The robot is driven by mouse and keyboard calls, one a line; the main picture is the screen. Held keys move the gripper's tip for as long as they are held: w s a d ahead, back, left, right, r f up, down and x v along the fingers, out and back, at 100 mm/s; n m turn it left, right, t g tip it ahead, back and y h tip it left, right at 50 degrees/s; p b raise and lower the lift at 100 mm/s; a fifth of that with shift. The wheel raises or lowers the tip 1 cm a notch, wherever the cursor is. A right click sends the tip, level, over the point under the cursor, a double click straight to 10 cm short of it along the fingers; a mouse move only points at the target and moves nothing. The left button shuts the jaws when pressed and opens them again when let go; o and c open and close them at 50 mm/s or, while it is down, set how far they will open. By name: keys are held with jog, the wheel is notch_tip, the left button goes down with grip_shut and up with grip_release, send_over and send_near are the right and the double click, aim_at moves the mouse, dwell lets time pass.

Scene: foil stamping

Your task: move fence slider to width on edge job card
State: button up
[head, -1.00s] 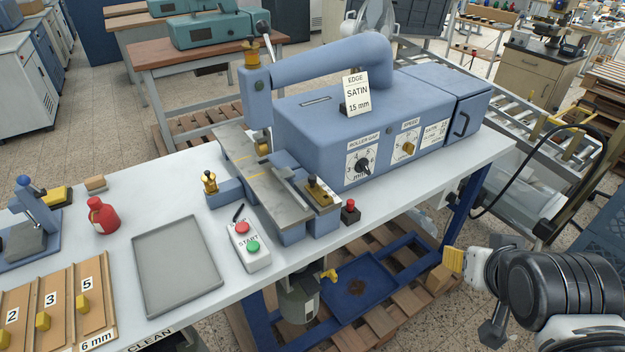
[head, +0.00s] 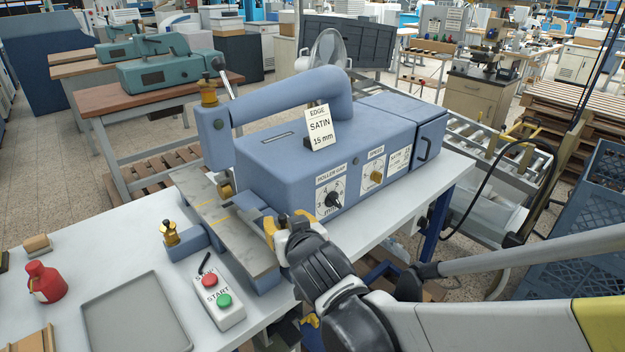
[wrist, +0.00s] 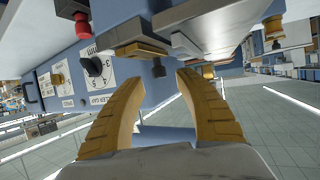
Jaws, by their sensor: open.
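The job card (head: 319,128) on top of the blue machine (head: 290,150) reads EDGE, SATIN, 15 mm. The grey machine bed (head: 232,228) runs along the machine's left side. My gripper (head: 284,224) is open, with yellow fingers at the bed's right side. It covers the fence slider area in the head view. In the wrist view my gripper (wrist: 160,84) is open and empty. A brass-coloured part (wrist: 138,50), which looks like the fence slider, and a small dark knob (wrist: 158,68) lie just beyond the fingertips. The slider's scale setting cannot be read.
A START control box (head: 218,297) with red and green buttons stands before the machine. A brass-knobbed block (head: 170,233) is left of the bed. A grey tray (head: 135,315) and a red bottle (head: 45,283) lie further left. A red button (wrist: 82,25) shows near my gripper.

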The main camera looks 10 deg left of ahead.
aim_at(283, 217)
jog(key=x, duration=0.3)
jog(key=shift+w+a+b, duration=0.1)
jog(key=shift+b, duration=0.3)
jog(key=shift+c, duration=0.4)
grip_shut()
jog(key=shift+w+a, duration=0.8)
jog(key=shift+a, duration=0.1)
jog(key=shift+o, duration=0.4)
grip_release()
jog(key=shift+s+d, duration=0.1)
jog(key=v, duration=1.2)
